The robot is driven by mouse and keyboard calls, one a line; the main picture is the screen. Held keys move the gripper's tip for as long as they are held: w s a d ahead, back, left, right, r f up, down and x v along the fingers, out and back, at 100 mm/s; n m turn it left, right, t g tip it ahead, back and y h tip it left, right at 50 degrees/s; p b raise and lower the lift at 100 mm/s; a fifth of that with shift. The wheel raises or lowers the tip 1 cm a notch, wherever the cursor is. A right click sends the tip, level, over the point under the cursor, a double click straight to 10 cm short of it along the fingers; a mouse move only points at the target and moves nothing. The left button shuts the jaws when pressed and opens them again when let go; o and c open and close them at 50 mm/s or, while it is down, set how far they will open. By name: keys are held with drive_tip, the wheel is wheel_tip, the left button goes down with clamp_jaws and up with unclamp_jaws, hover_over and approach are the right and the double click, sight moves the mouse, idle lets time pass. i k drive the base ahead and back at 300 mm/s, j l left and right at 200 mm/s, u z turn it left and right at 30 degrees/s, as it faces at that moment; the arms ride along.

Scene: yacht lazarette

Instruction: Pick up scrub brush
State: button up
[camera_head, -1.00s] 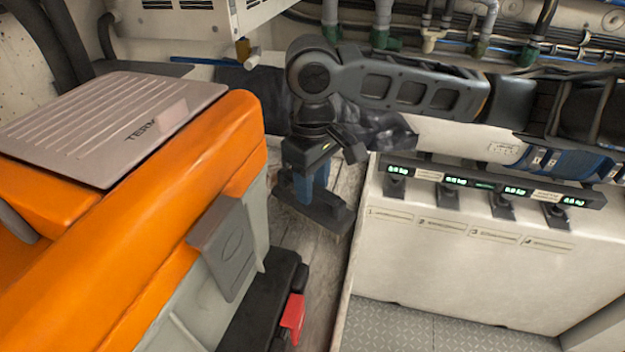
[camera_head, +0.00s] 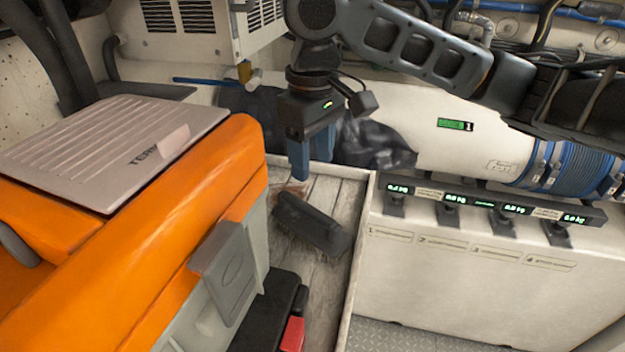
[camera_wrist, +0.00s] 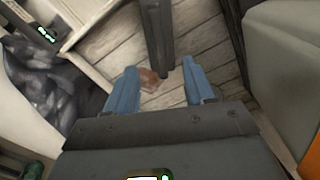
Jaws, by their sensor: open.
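The scrub brush (camera_head: 312,222) is dark and long, and lies on the grey wooden planks between the orange cooler and the white wall. In the wrist view the brush (camera_wrist: 157,40) shows as a dark bar beyond the fingertips, its near end close to the gap between them. My gripper (camera_head: 311,172) has blue fingers and points down, above and behind the brush in the head view. In the wrist view its fingers (camera_wrist: 158,75) are spread apart with nothing between them. The brush and the fingers look apart.
A large orange and grey cooler (camera_head: 190,225) stands close on the left. A white bin wall (camera_head: 450,280) with several small displays is on the right. A dark crumpled bag (camera_head: 375,145) lies behind. A reddish-brown patch (camera_wrist: 149,79) marks the planks near the brush.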

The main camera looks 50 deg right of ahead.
sight(322, 230)
drive_tip(key=k, duration=1)
